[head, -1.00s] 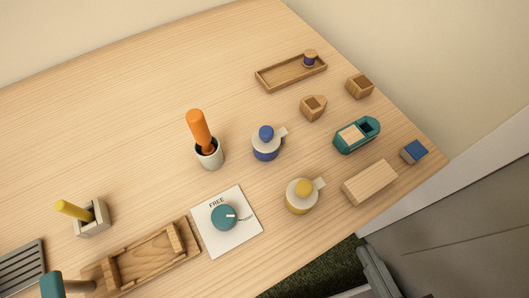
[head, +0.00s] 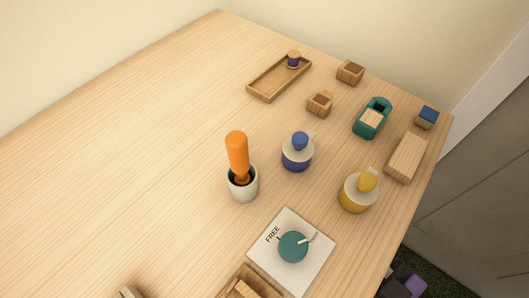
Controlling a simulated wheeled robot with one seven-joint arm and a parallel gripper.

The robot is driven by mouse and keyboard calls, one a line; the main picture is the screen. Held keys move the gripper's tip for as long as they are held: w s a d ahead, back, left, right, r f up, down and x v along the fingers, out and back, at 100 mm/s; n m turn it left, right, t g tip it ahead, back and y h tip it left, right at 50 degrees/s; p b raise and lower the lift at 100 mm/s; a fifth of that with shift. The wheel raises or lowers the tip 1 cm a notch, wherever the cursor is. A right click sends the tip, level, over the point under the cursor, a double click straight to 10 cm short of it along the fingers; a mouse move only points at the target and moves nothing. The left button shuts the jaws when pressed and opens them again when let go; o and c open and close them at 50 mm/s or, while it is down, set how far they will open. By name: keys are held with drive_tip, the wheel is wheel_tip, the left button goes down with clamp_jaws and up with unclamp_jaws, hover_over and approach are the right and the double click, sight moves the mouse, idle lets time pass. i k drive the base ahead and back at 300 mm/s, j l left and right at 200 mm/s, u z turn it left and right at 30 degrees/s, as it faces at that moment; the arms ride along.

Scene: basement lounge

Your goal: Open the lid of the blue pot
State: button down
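The blue pot (head: 297,157) stands on the table in the head view, just right of the picture's middle.
A white cup (head: 242,186) with an orange-handled tool (head: 237,152) stands close left of the blue pot. A dial card (head: 266,252) lies in front. The table's left side is clear.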

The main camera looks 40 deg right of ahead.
sight(299, 147)
drive_tip(key=k+j+u, duration=0.1)
drive_tip(key=k+j, duration=0.25)
drive_tip(key=k+j+u, duration=0.1)
drive_tip(key=k+j, duration=0.25)
drive_tip(key=j, duration=0.15)
drive_tip(key=k+j, duration=0.3)
drive_tip(key=j, duration=0.15)
drive_tip(key=k+j+u, duration=0.15)
drive_tip(key=k, duration=0.25)
